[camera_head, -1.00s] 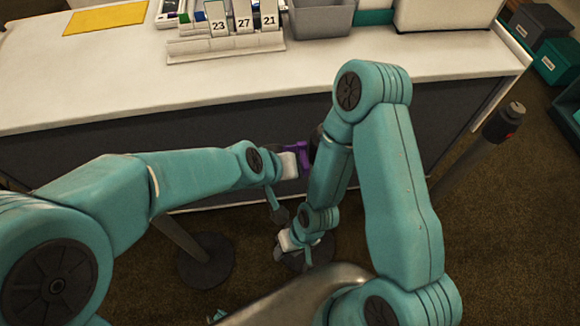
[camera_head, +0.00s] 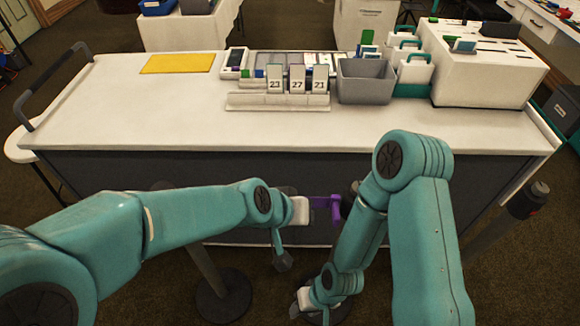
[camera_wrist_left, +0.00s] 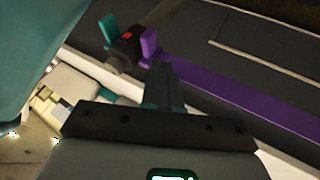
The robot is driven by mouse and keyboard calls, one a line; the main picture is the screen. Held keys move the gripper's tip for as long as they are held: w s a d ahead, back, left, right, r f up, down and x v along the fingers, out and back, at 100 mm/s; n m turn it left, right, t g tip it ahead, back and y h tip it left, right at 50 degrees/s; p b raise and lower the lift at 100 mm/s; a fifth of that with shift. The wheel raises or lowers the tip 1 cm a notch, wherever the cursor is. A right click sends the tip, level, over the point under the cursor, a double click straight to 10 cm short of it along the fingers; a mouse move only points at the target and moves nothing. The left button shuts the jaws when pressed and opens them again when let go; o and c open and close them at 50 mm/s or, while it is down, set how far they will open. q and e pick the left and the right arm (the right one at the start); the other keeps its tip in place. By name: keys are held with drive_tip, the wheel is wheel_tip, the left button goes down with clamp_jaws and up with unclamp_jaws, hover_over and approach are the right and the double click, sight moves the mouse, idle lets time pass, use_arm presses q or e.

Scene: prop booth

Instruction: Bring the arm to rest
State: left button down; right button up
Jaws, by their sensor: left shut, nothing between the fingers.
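My left arm comes in from the left and reaches across in front of the counter's dark front, well below its top. In the wrist view my left gripper (camera_wrist_left: 160,80) is shut and empty. Its fingers point toward a dark post head (camera_wrist_left: 126,48) with purple and teal tabs, apparently apart from it. In the head view a purple piece (camera_head: 328,203) shows just right of my left wrist. My right arm is folded at the right. My right gripper (camera_head: 303,302) hangs low near the floor, too small and partly hidden to tell its opening.
The white counter (camera_head: 120,115) bears a yellow mat (camera_head: 178,63), number cards (camera_head: 297,80), a grey bin (camera_head: 366,82) and a white box (camera_head: 480,75). A post (camera_head: 529,200) stands at the right end. A round post base (camera_head: 222,298) sits on the floor below my left arm.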

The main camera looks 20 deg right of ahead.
use_arm(q)
drive_tip(key=w+a+f+n+y, duration=0.1)
drive_tip(key=a+f+n+y, duration=0.15)
drive_tip(key=a+f, duration=1.2)
drive_tip(key=s+a+f+n+g, duration=0.2)
drive_tip(key=s+a+f+n, duration=0.2)
drive_tip(key=s+a+f, duration=0.7)
drive_tip(key=shift+s+a+f+n, duration=0.15)
drive_tip(key=shift+s+a+n, duration=0.2)
drive_tip(key=shift+s+a, duration=0.45)
drive_tip(key=shift+y, duration=0.25)
drive_tip(key=shift+d, duration=0.1)
